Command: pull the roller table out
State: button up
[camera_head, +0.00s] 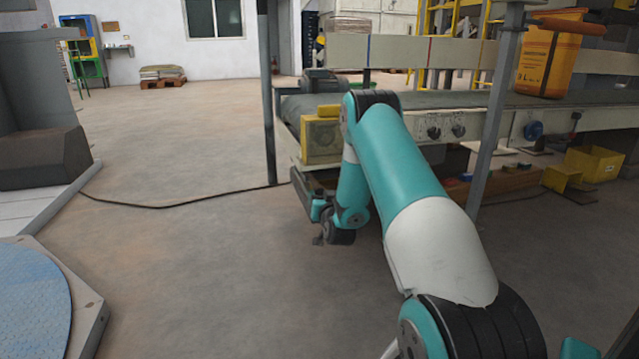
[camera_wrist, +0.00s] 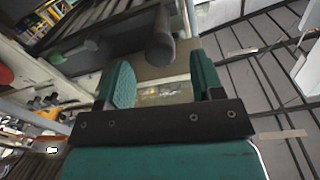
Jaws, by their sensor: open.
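My gripper (camera_wrist: 164,75) is open, with its two teal fingers apart in the wrist view. A dark round bar (camera_wrist: 160,42) ends just beyond the gap between the fingertips. I see no grip on it, and cannot tell whether it belongs to the roller table. In the head view my wrist hangs low, beside the near left end of the belt conveyor (camera_head: 455,99), and the fingers are hard to make out. I cannot clearly identify the roller table in either view. My arm hides part of the area under the conveyor.
A grey post (camera_head: 267,110) stands left of the conveyor end, with a black cable (camera_head: 160,206) on the floor. A yellow box (camera_head: 321,141) sits at the conveyor's end. A blue round plate (camera_head: 32,300) is at lower left. The middle floor is clear.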

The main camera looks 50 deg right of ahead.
aim_at(320, 193)
jog(key=shift+w+d+r+p, duration=0.3)
jog(key=shift+w+p, duration=0.15)
jog(key=shift+p, duration=0.55)
jog(key=shift+w+d+f, duration=0.2)
jog(key=shift+w+d, duration=0.2)
jog(key=shift+w, duration=0.2)
jog(key=shift+w+d+f, duration=0.15)
jog(key=shift+w+d, duration=0.25)
jog(key=shift+w, duration=0.15)
jog(key=shift+c, duration=0.2)
jog(key=c, duration=1.1)
